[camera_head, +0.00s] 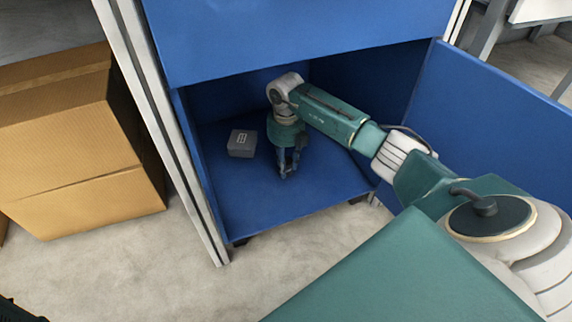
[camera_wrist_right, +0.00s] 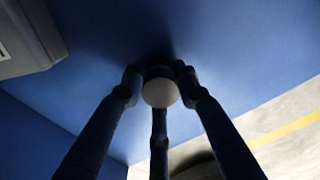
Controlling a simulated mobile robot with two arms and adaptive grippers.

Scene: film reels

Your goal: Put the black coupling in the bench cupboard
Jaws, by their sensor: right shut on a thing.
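My right gripper (camera_head: 285,174) reaches down inside the blue bench cupboard (camera_head: 330,195), close above or at its floor. In the right wrist view, its fingers (camera_wrist_right: 158,82) are closed around a small round thing with a pale grey end face, which I take to be the black coupling (camera_wrist_right: 160,92). Its sides are in shadow and mostly hidden by the fingers. In the head view the fingers hide it almost wholly. I cannot tell whether it touches the floor. My left gripper does not show clearly.
A grey box (camera_head: 242,143) stands on the cupboard floor left of my right gripper. The blue door (camera_head: 490,120) stands open at the right. A blue panel (camera_head: 300,35) closes the top. A pale post (camera_head: 165,130) and cardboard boxes (camera_head: 75,135) are at the left.

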